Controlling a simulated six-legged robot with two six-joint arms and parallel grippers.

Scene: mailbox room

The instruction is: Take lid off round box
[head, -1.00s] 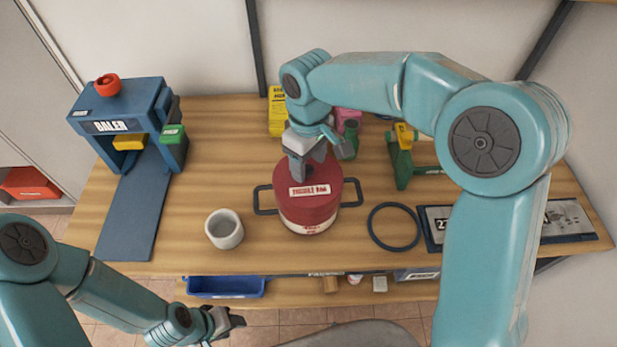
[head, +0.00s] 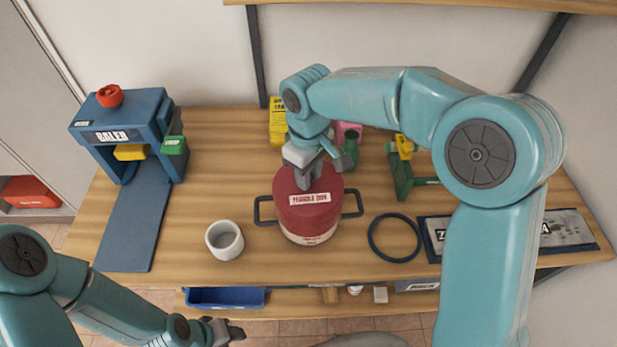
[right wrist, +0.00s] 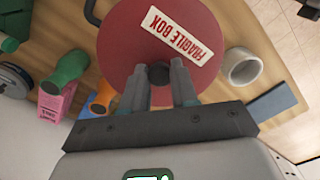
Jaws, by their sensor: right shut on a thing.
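The round box (head: 308,237) stands upright on the table, pale at the bottom with dark side handles. Its deep red lid (head: 325,215), labelled "FRAGILE BOX", sits over it; I see no clear gap. My right gripper (head: 303,180) points down on the lid's top. In the right wrist view, its fingers (right wrist: 163,90) are at the small dark knob (right wrist: 158,73) in the middle of the lid (right wrist: 125,65), shut on it. My left gripper (head: 228,330) is low in front of the table, away from the box; its jaw opening is unclear.
A white cup (head: 225,240) stands left of the box. A black ring (head: 395,238) lies to its right, beside a framed plate (head: 575,230). A blue baler (head: 125,130) stands left.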

